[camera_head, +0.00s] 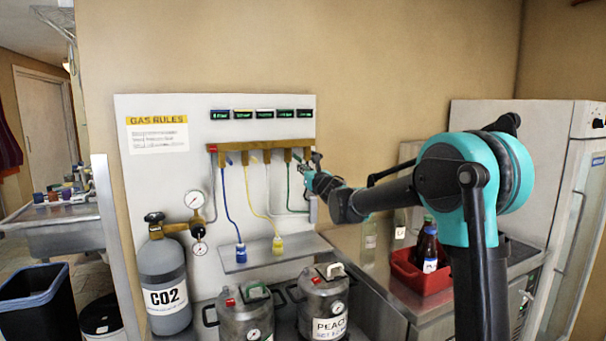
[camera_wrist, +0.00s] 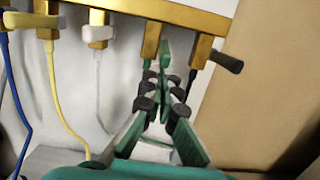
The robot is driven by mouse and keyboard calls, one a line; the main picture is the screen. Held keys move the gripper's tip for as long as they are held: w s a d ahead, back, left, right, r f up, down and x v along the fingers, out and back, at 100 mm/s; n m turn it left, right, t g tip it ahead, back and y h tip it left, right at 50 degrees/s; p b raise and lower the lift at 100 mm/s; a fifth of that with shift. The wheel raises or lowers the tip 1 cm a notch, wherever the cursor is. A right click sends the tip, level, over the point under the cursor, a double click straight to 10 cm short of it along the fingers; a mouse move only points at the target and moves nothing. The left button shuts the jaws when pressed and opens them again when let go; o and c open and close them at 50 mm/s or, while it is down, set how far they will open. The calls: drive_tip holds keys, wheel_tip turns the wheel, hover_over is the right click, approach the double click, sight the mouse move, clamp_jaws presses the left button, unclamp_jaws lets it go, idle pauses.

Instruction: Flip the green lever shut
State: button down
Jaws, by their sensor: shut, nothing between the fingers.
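The brass gas manifold (camera_head: 262,147) runs across the white wall panel, and it crosses the top of the wrist view (camera_wrist: 190,12). The green lever (camera_wrist: 166,47) shows as a small green piece beside its brass valve, right of centre in the wrist view. Its lower part is hidden behind my fingers. My gripper (camera_wrist: 159,76) is shut and empty, with its tips just below and in front of the lever; I cannot tell if they touch it.
A white lever (camera_wrist: 98,34) and a yellow lever (camera_wrist: 42,28) are to the left. A black lever (camera_wrist: 229,62) sticks out close to the right. Hoses hang below. A CO2 cylinder (camera_head: 164,275), metal kegs (camera_head: 325,304) and a red crate (camera_head: 413,278) stand lower.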

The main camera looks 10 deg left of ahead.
drive_tip(key=shift+s+r, duration=0.1)
drive_tip(key=shift+r, duration=0.8)
drive_tip(key=shift+d+r, duration=0.1)
drive_tip(key=shift+r, duration=0.05)
